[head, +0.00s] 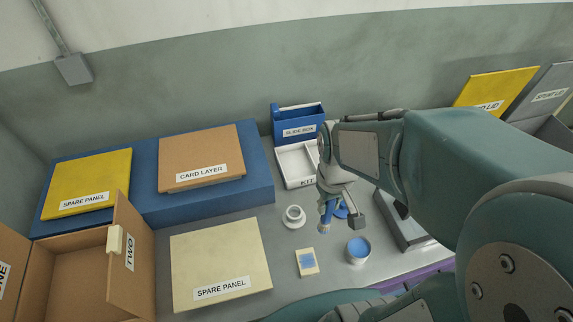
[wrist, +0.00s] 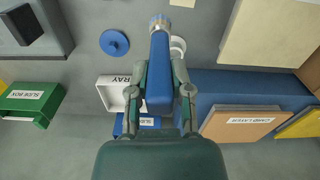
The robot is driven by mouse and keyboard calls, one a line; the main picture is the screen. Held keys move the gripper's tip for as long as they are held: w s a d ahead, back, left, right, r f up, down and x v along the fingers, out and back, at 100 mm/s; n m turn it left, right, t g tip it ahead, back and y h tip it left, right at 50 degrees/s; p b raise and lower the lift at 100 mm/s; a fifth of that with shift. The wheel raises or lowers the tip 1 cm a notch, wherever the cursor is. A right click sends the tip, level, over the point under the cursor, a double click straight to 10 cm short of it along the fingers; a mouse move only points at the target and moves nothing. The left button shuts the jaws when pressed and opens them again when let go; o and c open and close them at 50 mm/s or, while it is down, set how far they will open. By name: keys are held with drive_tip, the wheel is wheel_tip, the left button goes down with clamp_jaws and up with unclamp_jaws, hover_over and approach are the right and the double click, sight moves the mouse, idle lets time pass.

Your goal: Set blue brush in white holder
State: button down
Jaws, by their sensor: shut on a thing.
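The blue brush (head: 326,213) is in my gripper (head: 335,190), its pale bristle end pointing down above the table. In the wrist view the brush (wrist: 159,75) lies between both fingers of my gripper (wrist: 163,88), which are shut on it. The white holder (head: 293,216) is a small round cup with a wide base, standing on the grey table just left of the brush in the head view. In the wrist view the holder (wrist: 178,46) shows partly behind the brush's bristle end. The brush is apart from the holder in the head view.
A white tray (head: 282,163) and a blue slide box (head: 298,122) stand behind. A cream spare panel (head: 220,255) lies left.

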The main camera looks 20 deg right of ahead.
drive_tip(key=w+a+f, duration=0.4)
drive_tip(key=w+f, duration=0.7)
drive_tip(key=shift+f, duration=0.35)
drive_tip(key=shift+f, duration=0.15)
drive_tip(key=c, duration=0.5)
unclamp_jaws()
drive_tip(key=shift+d, duration=0.1)
drive_tip(key=shift+c, duration=0.2)
